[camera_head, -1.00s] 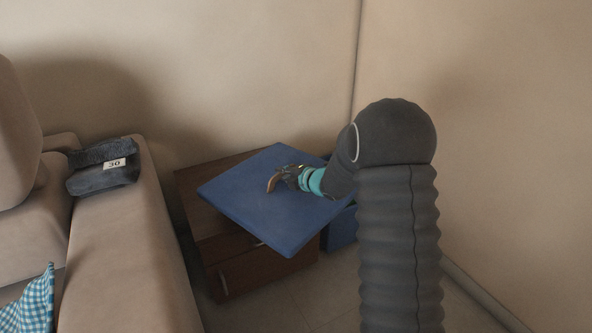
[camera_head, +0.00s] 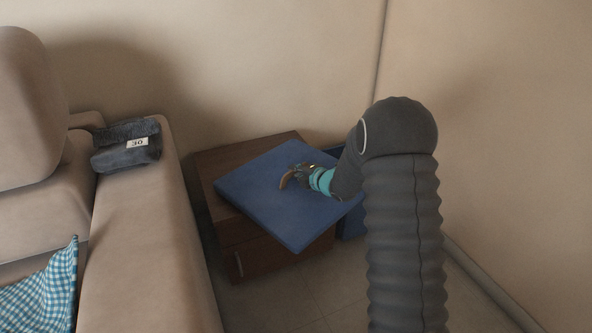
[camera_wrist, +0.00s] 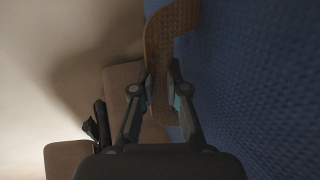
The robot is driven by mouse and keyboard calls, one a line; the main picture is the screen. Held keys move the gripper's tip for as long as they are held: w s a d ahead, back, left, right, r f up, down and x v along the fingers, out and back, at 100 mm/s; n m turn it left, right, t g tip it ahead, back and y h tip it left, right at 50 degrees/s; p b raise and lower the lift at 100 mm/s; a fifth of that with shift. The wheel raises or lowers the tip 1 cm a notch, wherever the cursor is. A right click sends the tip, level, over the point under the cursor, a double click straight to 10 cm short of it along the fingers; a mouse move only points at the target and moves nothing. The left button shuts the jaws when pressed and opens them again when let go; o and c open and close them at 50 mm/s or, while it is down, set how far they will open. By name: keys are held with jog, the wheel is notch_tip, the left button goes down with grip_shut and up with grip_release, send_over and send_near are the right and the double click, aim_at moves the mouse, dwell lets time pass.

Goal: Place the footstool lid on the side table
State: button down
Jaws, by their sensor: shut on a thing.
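The footstool lid (camera_head: 283,205) is a flat blue square panel with a brown strap handle (camera_wrist: 160,50) on its face. My gripper (camera_head: 300,176) is shut on this handle, and the wrist view shows the strap between the fingers (camera_wrist: 160,92). The lid lies over the dark brown wooden side table (camera_head: 222,158), turned relative to it, with its front and right parts reaching past the table. I cannot tell whether the lid touches the table top. The lid hides most of the table top.
A beige sofa (camera_head: 150,255) stands on the left, with a dark folded cloth (camera_head: 127,155) marked 30 on its armrest and a blue checked cloth (camera_head: 45,295) on its seat. A blue box (camera_head: 352,222) stands right of the table. Walls close the back and right.

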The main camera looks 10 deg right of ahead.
jog(key=c, duration=1.6)
grip_release()
jog(key=shift+f, duration=0.15)
jog(key=shift+c, duration=0.2)
jog(key=o, duration=0.4)
jog(key=shift+o, duration=0.2)
